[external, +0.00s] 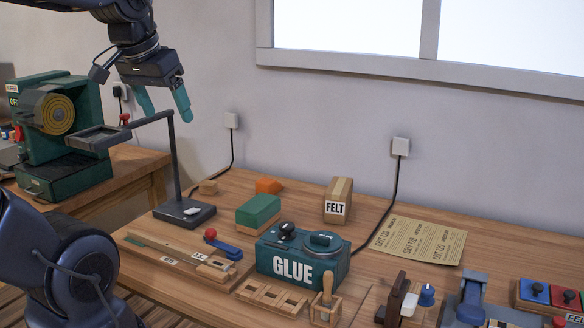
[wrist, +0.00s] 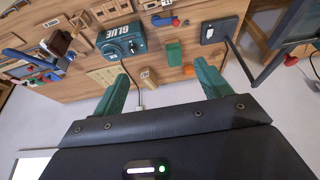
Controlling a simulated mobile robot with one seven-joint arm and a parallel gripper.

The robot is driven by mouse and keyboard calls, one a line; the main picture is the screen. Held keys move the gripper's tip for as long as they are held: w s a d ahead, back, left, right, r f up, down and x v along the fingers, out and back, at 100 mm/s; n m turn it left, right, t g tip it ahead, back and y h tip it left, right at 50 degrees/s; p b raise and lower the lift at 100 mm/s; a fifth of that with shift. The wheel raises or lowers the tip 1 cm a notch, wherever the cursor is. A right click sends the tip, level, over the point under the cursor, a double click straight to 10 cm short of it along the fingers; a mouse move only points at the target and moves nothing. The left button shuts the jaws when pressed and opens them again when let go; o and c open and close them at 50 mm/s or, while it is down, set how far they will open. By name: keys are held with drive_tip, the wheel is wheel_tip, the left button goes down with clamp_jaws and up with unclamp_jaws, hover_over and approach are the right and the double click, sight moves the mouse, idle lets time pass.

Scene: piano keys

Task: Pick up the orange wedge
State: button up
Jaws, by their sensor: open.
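The orange wedge (external: 268,185) lies on the wooden workbench, behind the green block (external: 258,213). In the wrist view the orange wedge (wrist: 189,70) is small, between my two fingers and nearer the right one. My gripper (external: 163,103) has teal fingers spread apart with nothing between them. It hangs high above the bench, up and left of the wedge in the external view. My gripper (wrist: 162,74) also shows at the bottom of the wrist view, clear of the bench.
A black stand (external: 184,212) with a tall post and arm rises below my gripper. A small wooden block (external: 208,187) lies left of the wedge. A FELT box (external: 338,200) and GLUE box (external: 303,258) stand to the right. A wall with cables is behind.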

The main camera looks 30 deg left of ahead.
drive_tip(key=w+a+r+g, duration=0.1)
drive_tip(key=w+a+r, duration=0.1)
drive_tip(key=w, duration=1.4)
drive_tip(key=g, duration=0.3)
hover_over(268, 181)
drive_tip(key=w, duration=0.1)
wheel_tip(268, 181, down, 30)
drive_tip(key=shift+m, duration=0.4)
drive_tip(key=shift+a+f, duration=0.15)
drive_tip(key=shift+f, duration=2.6)
drive_tip(key=shift+a+f, duration=0.15)
drive_tip(key=shift+f, duration=2.55)
drive_tip(key=c, duration=1.2)
